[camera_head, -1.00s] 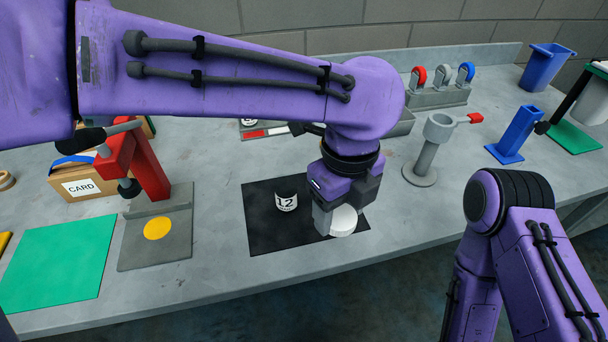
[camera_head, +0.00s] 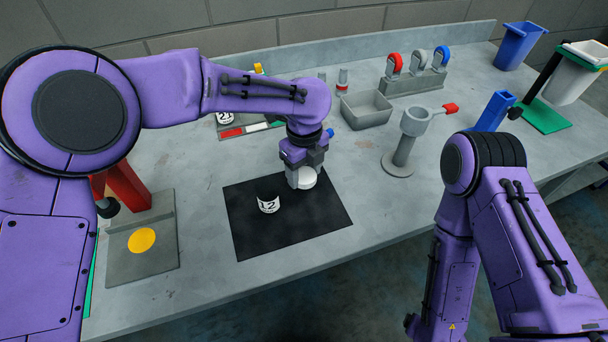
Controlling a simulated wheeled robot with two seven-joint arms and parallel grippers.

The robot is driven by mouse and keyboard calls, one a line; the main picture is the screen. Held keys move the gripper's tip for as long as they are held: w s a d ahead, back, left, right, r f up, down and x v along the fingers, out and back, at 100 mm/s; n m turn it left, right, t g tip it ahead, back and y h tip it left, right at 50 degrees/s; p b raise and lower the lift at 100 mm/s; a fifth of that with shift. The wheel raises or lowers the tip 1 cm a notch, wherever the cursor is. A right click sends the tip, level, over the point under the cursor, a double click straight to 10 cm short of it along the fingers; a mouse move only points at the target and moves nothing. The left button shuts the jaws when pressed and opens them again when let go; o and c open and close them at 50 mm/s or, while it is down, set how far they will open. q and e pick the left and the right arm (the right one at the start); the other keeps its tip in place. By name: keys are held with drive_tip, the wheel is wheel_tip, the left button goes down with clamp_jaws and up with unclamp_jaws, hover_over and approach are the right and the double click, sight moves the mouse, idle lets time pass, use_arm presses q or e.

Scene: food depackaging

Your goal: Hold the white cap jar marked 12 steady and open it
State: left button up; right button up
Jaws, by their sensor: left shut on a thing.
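A label marked 12 (camera_head: 269,205) stands on the left part of the black mat (camera_head: 290,226). The jar body around it is dark and hard to tell from the mat. My left gripper (camera_head: 303,177) is shut on a round white cap (camera_head: 308,182) over the mat's back right part. The cap is apart from the label, to its right and farther back. I cannot tell whether the cap touches the mat. My right arm comes in from the right; its gripper is out of view.
A red-framed press (camera_head: 126,186) with a yellow disc stands left. A grey stand with a red handle (camera_head: 405,145) stands right of the mat. Behind are a grey tray (camera_head: 367,112) and a rack of coloured rings (camera_head: 412,86). The bench front right of the mat is clear.

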sight(304, 176)
use_arm(q)
drive_tip(key=shift+s+f, duration=0.2)
drive_tip(key=shift+f, duration=0.45)
drive_tip(key=shift+s+f, duration=0.15)
drive_tip(key=shift+f, duration=0.45)
drive_tip(key=shift+w+f, duration=0.3)
drive_tip(key=o, duration=1.2)
drive_tip(key=shift+s, duration=0.15)
drive_tip(key=shift+r, duration=0.1)
drive_tip(key=shift+r, duration=0.3)
wheel_tip(304, 176, up, 12)
drive_tip(key=shift+f+b, duration=0.25)
drive_tip(key=shift+b, duration=0.4)
